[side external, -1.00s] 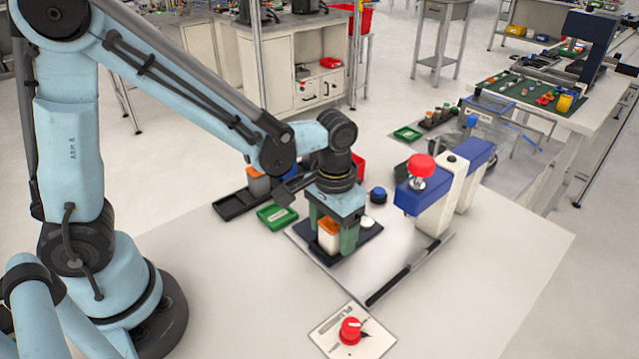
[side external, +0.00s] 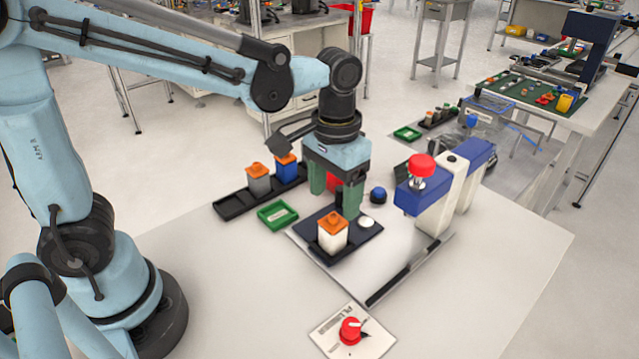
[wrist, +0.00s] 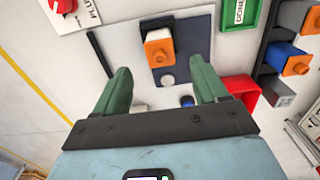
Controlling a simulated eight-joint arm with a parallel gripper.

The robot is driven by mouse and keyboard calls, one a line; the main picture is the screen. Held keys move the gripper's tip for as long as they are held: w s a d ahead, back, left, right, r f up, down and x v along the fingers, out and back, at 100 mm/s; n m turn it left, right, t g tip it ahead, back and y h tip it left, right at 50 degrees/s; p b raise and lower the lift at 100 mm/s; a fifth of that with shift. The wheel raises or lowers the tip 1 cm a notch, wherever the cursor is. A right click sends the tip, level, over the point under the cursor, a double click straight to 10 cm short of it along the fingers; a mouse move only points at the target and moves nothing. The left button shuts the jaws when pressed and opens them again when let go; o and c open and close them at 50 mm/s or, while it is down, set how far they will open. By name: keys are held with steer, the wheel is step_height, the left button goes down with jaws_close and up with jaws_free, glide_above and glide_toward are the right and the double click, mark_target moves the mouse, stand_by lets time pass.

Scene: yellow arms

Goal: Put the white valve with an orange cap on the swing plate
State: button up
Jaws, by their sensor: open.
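The white valve with an orange cap (side external: 333,236) stands upright on the dark swing plate (side external: 362,229). In the wrist view the valve (wrist: 159,48) sits on the plate (wrist: 191,38), ahead of my fingers and apart from them. My gripper (side external: 334,196) has green fingers spread apart and nothing between them. In the side view it hangs above and behind the valve. In the wrist view my gripper (wrist: 164,84) also shows its fingers wide apart.
A black rack (side external: 235,206) holds a grey valve (side external: 258,181) and a blue valve (side external: 287,170), both orange-capped. A green tray (side external: 278,215) lies beside it. A blue-and-white press with a red knob (side external: 421,167) stands right of the plate. A red-knob panel (side external: 350,331) lies in front.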

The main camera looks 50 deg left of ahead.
step_height(320, 180, up, 4)
steer(key=shift+f, duration=0.25)
steer(key=shift+s+a+r, duration=0.2)
steer(key=shift+a, duration=0.15)
steer(key=s+a+f+t, duration=0.1)
steer(key=s+a+t, duration=0.3)
steer(key=a+t, duration=0.3)
steer(key=shift+a+f, duration=0.4)
steer(key=shift+s, duration=0.1)
